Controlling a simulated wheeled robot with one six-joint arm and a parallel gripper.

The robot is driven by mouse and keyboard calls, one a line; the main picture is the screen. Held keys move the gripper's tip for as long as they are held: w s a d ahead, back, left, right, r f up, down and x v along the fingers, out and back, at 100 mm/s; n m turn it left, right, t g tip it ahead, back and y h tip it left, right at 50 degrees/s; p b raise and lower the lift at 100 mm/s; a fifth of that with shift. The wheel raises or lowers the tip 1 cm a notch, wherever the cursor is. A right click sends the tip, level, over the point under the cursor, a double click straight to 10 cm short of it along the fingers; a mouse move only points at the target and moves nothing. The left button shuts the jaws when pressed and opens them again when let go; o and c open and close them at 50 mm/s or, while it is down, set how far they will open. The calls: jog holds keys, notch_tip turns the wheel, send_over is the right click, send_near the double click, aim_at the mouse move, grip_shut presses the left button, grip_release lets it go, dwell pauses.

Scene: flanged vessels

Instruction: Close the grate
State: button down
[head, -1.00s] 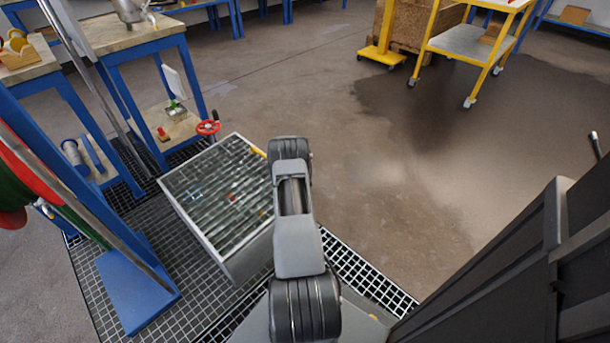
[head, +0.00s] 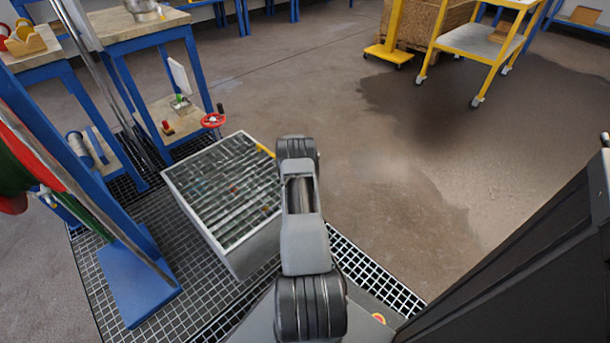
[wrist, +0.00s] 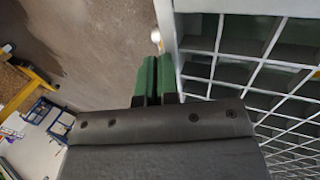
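A pale open-topped box (head: 243,262) stands on the floor left of my arm, with a slatted grate (head: 225,190) across its top. The grate looks roughly level with the rim; I cannot tell whether it is fully shut. A small yellow piece (head: 265,150) is at its far right corner. In the wrist view my gripper (wrist: 157,80) has its two green fingers together with only a thin dark line between them, and nothing shows held. A pale-barred grid (wrist: 255,65) lies just right of the fingers. My arm hides the gripper in the head view.
A red handwheel (head: 213,120) stands behind the box. Blue-framed benches (head: 150,50) and a blue post (head: 75,185) with a hose reel are at the left. Dark floor grating (head: 165,225) surrounds the box. A yellow cart (head: 480,50) stands far right; the floor between is clear.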

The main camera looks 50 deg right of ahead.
notch_tip(320, 180, up, 14)
jog(key=p, duration=0.6)
jog(key=w+a+r+t+p, duration=0.15)
jog(key=a+r+p, duration=0.45)
jog(key=r, duration=0.6)
jog(key=w+a+r+y+p, duration=0.15)
jog(key=a+r+p, duration=0.25)
jog(key=a+r, duration=0.6)
jog(key=w+a+r+t+h+p, duration=0.15)
jog(key=a+r+p, duration=0.4)
jog(key=r, duration=0.75)
jog(key=s+a+r+y+p, duration=0.1)
jog(key=s+a+r+p, duration=0.2)
jog(key=a+r, duration=0.4)
jog(key=s+a+r+y+p, duration=0.1)
jog(key=s+a+r+p, duration=0.1)
jog(key=a+r+p, duration=0.35)
jog(key=s+a+r+n+t+y+p, duration=0.1)
jog(key=s+a+r+y+p, duration=0.1)
jog(key=s+a+r+p, duration=0.5)
jog(key=s+a+r, duration=0.4)
jog(key=s+a, duration=0.2)
jog(key=shift+a+n, duration=0.3)
jog(key=shift+a, duration=0.05)
